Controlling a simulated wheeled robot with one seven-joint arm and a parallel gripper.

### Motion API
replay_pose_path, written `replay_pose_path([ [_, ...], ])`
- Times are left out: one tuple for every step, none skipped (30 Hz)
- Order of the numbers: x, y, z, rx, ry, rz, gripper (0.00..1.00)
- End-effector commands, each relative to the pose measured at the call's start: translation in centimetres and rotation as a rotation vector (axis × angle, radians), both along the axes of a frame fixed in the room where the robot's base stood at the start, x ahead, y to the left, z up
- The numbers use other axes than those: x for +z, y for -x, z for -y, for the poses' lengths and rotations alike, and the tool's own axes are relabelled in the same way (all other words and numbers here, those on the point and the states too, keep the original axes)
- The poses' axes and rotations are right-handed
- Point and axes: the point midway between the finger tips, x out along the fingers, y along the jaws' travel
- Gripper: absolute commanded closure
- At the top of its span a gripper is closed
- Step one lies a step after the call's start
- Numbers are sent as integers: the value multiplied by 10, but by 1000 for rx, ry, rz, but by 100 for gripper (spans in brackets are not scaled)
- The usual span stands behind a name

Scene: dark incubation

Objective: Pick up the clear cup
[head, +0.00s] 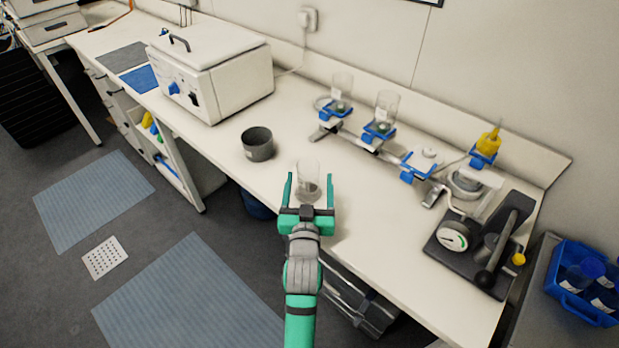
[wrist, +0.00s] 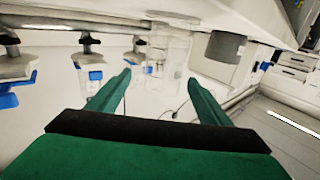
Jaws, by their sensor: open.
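The clear cup (head: 308,172) stands upright on the white bench near its front edge. It also shows in the wrist view (wrist: 170,48), faint and see-through, straight ahead of the fingers. My gripper (head: 309,184) is open, with one green finger to the left of the cup and one to the right in the head view. In the wrist view the open gripper (wrist: 159,78) has nothing clamped in it. I cannot tell exactly how far the cup sits between the fingertips.
A grey pot (head: 258,144) stands left of the cup. Behind is a rail of blue holders (head: 380,130) with two clear beakers. A white box device (head: 211,72) is at the back left, a dark gauge press (head: 480,240) at the right. Bench around the cup is clear.

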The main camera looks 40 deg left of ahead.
Motion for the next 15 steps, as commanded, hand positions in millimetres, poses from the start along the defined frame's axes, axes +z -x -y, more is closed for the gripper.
replay_pose_path([
  [1, -3, -3, 1, -1, 1, 28],
  [1, -5, -6, 1, -1, 1, 28],
  [1, -9, -10, 2, 0, 1, 28],
  [2, -12, -13, 2, 1, 3, 28],
  [2, -15, -16, 2, 1, 3, 28],
  [2, -19, -20, 3, 0, 1, 28],
  [3, -22, -23, 2, -1, 2, 28],
  [2, -26, -24, 1, -1, 1, 28],
  [1, -30, -26, -1, 0, 0, 28],
  [2, -33, -26, -2, 0, 1, 28],
  [2, -36, -27, -3, 0, 1, 28],
  [1, -38, -28, -3, 1, 1, 28],
  [1, -39, -28, -4, 1, 1, 28],
  [1, -40, -29, -5, 1, 1, 28],
  [1, -41, -29, -6, 0, 0, 28],
])
